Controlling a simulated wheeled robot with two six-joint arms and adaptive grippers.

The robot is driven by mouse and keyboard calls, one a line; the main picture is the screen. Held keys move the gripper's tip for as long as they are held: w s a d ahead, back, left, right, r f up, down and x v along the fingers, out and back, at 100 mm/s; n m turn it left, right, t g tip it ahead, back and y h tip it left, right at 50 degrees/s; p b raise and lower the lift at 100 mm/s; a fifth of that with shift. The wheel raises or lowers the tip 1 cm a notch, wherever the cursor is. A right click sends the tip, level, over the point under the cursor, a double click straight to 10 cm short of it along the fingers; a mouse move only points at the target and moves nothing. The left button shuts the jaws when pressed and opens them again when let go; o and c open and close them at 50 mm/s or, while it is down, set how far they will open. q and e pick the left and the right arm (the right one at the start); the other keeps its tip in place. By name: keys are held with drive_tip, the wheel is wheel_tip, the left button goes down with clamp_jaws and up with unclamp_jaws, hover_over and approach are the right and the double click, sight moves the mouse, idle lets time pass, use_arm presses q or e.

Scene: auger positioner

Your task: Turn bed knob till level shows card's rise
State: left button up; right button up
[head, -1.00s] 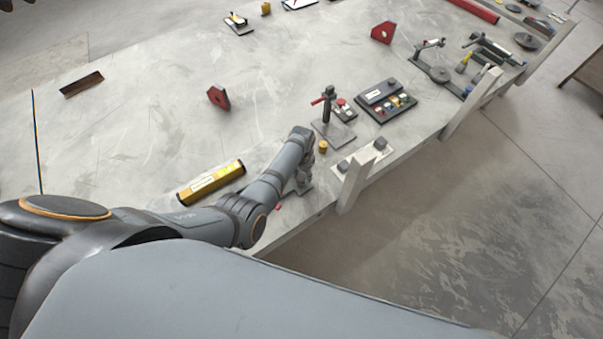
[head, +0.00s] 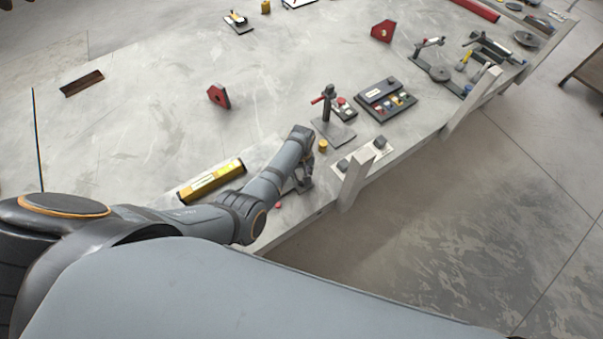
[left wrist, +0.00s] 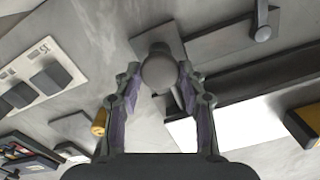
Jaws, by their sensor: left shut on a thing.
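My left gripper (head: 304,183) is low over the bench near its front edge, partly hidden by my forearm. In the left wrist view my left gripper (left wrist: 160,72) has its fingers on both sides of a round grey knob (left wrist: 159,71) and is shut on it. The knob is beside a grey plate. No card with a readable rise shows. My right gripper is not in view.
Right of my gripper, a pale panel with two dark buttons (head: 361,158) sits near the edge. A stand with a red handle (head: 328,112) and a dark box with coloured buttons (head: 386,99) are behind. The bench's left middle is mostly clear.

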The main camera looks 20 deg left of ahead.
use_arm(q)
drive_tip(key=shift+n, duration=0.7)
drive_tip(key=o, duration=1.1)
drive_tip(key=shift+o, duration=0.2)
wheel_tip(320, 180, up, 12)
